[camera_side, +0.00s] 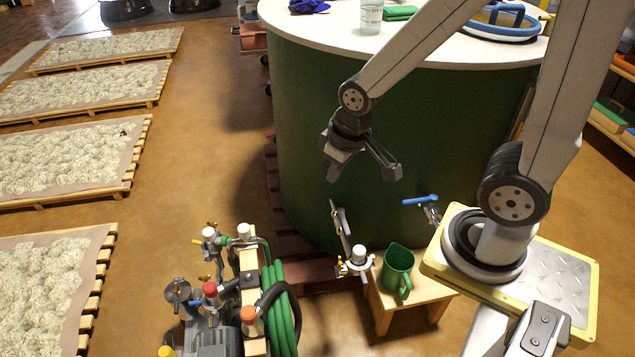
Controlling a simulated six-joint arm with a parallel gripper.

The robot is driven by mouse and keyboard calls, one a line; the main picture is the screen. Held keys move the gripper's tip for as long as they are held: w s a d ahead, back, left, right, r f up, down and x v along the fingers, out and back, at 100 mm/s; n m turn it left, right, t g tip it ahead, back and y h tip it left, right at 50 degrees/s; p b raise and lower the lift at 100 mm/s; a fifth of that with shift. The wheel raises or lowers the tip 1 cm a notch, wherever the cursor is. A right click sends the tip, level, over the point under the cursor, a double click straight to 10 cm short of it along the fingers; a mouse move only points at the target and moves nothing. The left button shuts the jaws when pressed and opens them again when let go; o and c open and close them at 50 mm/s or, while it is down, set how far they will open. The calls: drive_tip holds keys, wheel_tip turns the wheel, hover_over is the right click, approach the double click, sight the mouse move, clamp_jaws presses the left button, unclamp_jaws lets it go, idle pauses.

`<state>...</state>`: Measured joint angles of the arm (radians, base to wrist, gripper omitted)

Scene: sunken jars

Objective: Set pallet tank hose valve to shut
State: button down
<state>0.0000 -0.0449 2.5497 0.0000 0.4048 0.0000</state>
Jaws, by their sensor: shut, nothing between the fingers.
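A large green round tank (400,130) with a pale top stands on a reddish pallet (283,215). A valve with a blue lever (420,200) is on the tank's lower right side; its lever lies nearly level. Left of it, a fitting with a white cap (358,252) and small yellow-orange parts sits low at the tank, below a long grey upright part (341,228). Which one is the hose valve, and its setting, I cannot tell. My gripper (335,172) is shut and empty, in front of the tank, above and apart from these fittings.
A green jug (396,272) stands on a small wooden stool (425,300) below the blue lever. A pump unit with coiled green hose (279,305) and capped fittings is at lower left. Pallets of pale material (65,160) line the far left; floor between is clear.

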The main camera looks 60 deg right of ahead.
drive_tip(key=w+d+r+m+t+h, duration=0.25)
drive_tip(key=w+d+r, duration=0.2)
drive_tip(key=d, duration=0.45)
drive_tip(key=w+d+r+m+t+h, duration=0.25)
drive_tip(key=w+d, duration=0.25)
drive_tip(key=d, duration=0.4)
drive_tip(key=s+d+m+t+y, duration=0.1)
drive_tip(key=s+d+y, duration=0.2)
drive_tip(key=d, duration=0.7)
drive_tip(key=s+d+f+m+g+y, duration=0.2)
drive_tip(key=s+d+f+y, duration=0.15)
drive_tip(key=s, duration=0.45)
wheel_tip(320, 180, down, 42)
drive_tip(key=shift+w+r+h, duration=0.15)
drive_tip(key=shift+w+h, duration=0.05)
drive_tip(key=shift+h, duration=0.15)
